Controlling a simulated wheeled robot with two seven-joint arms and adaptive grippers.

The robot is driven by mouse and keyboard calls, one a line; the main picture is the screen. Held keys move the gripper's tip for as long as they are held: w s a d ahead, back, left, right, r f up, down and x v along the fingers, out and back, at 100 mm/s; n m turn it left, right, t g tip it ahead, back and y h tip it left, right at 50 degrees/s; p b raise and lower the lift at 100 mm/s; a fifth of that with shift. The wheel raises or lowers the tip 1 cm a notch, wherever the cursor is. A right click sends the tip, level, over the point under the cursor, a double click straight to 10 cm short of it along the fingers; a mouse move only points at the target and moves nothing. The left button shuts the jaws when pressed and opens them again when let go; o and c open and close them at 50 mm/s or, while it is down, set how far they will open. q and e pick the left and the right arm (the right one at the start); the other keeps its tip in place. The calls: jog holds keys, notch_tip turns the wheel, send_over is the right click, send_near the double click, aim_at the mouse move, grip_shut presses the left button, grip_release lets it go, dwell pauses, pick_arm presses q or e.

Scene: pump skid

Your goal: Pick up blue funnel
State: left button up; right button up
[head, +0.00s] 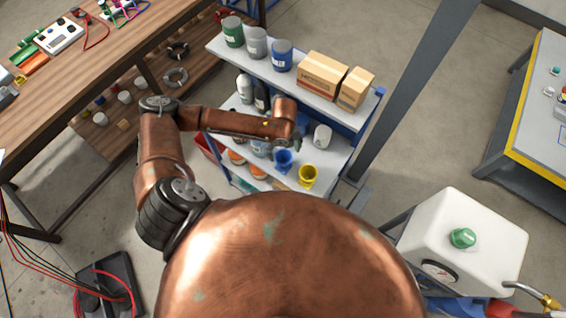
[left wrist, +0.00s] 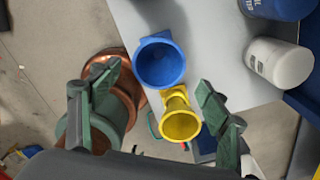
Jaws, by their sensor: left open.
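The blue funnel (head: 284,160) is on the middle shelf of the cart, beside a yellow funnel (head: 308,176). In the left wrist view the blue funnel (left wrist: 160,62) shows its round open mouth, with the yellow funnel (left wrist: 180,120) just below it in the picture. My left gripper (head: 298,138) is over the shelf, close to the blue funnel, mostly hidden by its arm. In the left wrist view its fingers (left wrist: 157,82) are apart with nothing gripped, and the blue funnel shows beyond the gap. My right gripper is not in view.
A white container (head: 322,136) stands right of the blue funnel; it also shows in the left wrist view (left wrist: 279,63). Bottles (head: 245,88) stand behind on the same shelf. The top shelf (head: 297,87) holds cans and cardboard boxes (head: 322,77) above.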

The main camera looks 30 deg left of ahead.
aim_at(284, 157)
pick_arm(q)
jog(key=shift+a+f, duration=0.25)
jog(key=shift+f+p, duration=0.55)
jog(key=shift+f, duration=3.05)
jog(key=shift+c, duration=0.6)
jog(key=c, duration=1.3)
